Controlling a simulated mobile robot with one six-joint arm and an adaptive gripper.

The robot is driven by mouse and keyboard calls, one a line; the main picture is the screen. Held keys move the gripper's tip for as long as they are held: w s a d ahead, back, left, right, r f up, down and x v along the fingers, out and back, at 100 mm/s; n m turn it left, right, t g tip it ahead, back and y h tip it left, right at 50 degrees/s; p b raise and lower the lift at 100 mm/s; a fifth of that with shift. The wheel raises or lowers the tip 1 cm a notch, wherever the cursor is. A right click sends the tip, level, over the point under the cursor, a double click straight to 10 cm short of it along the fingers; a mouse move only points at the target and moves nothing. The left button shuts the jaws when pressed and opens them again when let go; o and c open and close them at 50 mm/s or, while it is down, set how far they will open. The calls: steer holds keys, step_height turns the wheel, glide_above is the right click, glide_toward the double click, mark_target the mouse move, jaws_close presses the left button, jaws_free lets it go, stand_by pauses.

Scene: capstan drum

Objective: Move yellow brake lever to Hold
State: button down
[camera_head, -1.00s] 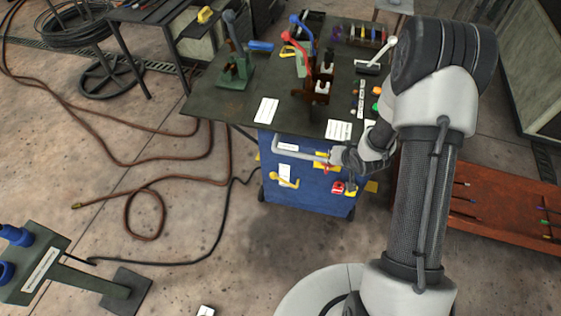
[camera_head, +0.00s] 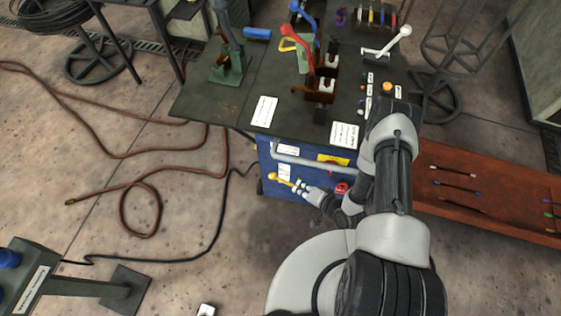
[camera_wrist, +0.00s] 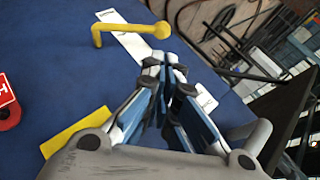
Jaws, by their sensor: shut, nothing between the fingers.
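The yellow brake lever (camera_head: 283,181) is on the blue front of the cabinet under the dark table. In the wrist view the lever (camera_wrist: 128,27) is a bent bar ending in a round knob. Its knob lies toward the left in the head view. A white label plate (camera_wrist: 118,35) sits behind the lever. My gripper (camera_head: 299,187) is beside the lever at its right in the head view. In the wrist view my gripper (camera_wrist: 165,66) has its fingers together and empty, with the tips just below the knob. Whether they touch it is unclear.
A grey bent rail (camera_head: 310,161) runs across the cabinet front above the lever. A yellow plate (camera_wrist: 75,130) and a red round part (camera_wrist: 9,115) are nearby on the blue face. The tabletop holds red and blue levers. The floor at left has a brown hose (camera_head: 125,190).

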steer(key=b+x, duration=0.5)
steer(key=x, duration=0.9)
steer(key=shift+b, duration=0.35)
